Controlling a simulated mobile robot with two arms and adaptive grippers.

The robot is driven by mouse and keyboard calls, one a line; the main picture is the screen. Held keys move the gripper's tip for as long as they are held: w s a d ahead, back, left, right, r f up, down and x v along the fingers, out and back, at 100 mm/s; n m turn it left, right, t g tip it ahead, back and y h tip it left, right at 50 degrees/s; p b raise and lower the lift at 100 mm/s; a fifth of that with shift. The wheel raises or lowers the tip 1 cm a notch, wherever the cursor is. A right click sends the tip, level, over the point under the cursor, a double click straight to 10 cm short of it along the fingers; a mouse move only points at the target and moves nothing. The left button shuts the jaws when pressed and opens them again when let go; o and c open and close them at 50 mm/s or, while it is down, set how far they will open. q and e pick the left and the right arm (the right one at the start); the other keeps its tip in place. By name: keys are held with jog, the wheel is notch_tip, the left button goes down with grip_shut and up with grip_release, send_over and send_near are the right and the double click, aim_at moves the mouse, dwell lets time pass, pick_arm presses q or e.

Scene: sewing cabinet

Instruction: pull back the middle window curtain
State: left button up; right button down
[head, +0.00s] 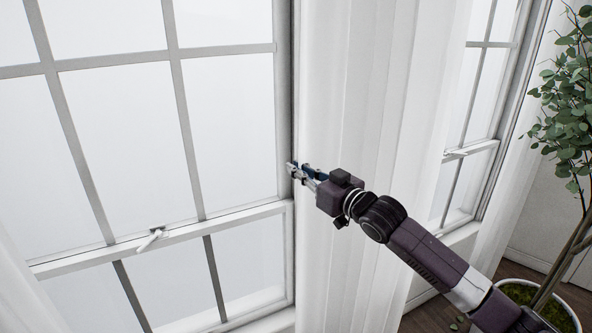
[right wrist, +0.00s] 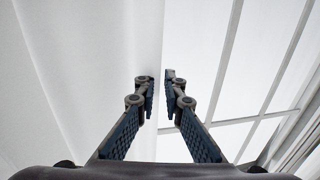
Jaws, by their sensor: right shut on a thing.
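The white middle curtain (head: 345,100) hangs in folds between two windows in the head view. My right gripper (head: 297,170) is at the curtain's left edge, beside the frame of the left window (head: 150,150). In the right wrist view the right gripper (right wrist: 161,85) has its two fingertips close together, shut on the edge of the curtain (right wrist: 80,70), which fills the left side. How much cloth is between the fingertips is hard to see. The window panes show on the right of that view. My left gripper is not in view.
Another window (head: 480,110) stands to the right of the curtain, with a further white curtain (head: 520,160) beyond it. A potted plant (head: 570,110) stands at the far right on a dark wood floor. A window latch (head: 150,238) sticks out at the lower left.

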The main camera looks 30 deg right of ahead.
jog(key=c, duration=2.1)
grip_release()
jog(key=shift+d+r, duration=0.1)
jog(key=shift+d, duration=0.15)
jog(key=shift+o, duration=0.4)
jog(key=shift+d, duration=0.15)
jog(key=shift+s, duration=0.15)
jog(key=s+d, duration=0.1)
jog(key=s, duration=1)
jog(key=shift+s+d, duration=0.3)
jog(key=shift+d, duration=0.1)
